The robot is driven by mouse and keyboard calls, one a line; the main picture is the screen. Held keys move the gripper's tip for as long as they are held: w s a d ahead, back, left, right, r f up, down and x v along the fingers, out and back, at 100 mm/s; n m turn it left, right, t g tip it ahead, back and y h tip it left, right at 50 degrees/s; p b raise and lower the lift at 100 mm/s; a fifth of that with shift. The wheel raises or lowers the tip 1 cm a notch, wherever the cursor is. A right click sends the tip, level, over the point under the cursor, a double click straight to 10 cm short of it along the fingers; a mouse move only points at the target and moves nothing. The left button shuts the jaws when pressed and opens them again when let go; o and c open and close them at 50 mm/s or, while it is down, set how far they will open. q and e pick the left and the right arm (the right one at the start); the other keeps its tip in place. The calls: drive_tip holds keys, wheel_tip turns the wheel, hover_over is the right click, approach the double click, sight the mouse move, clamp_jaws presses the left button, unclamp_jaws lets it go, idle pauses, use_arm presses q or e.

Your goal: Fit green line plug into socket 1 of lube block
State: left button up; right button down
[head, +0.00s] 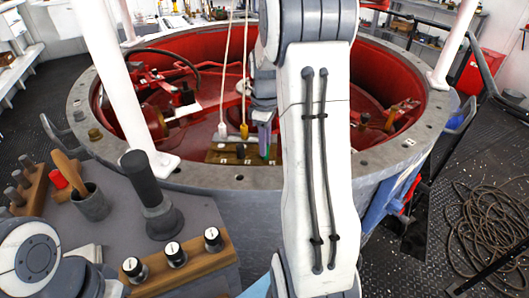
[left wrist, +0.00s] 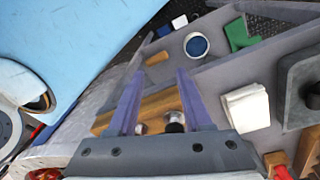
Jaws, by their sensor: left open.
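The lube block (head: 222,155) is a brassy bar inside the red well in the head view, with small dark and light marks on top that are too small to read. A bit of green (head: 273,153) shows at its right end, beside my right gripper; I cannot tell whether it is the green plug. My right gripper (head: 265,140) points down over this end, its jaws partly hidden by my arm. A white plug (head: 216,128) and a yellow plug (head: 244,131) hang on cords above the block. My left gripper (left wrist: 157,98) is open and empty above a wooden rack.
The round grey rim (head: 225,178) surrounds the well, with white posts (head: 112,75) rising from it. The console carries a black lever (head: 150,190) and a wooden rack of knobs (head: 190,262). Coiled rope (head: 485,235) lies right. The left wrist view shows a white cloth (left wrist: 246,107).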

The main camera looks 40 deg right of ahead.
drive_tip(key=shift+r, duration=0.2)
drive_tip(key=shift+r+p, duration=2.05)
drive_tip(key=shift+p, duration=0.35)
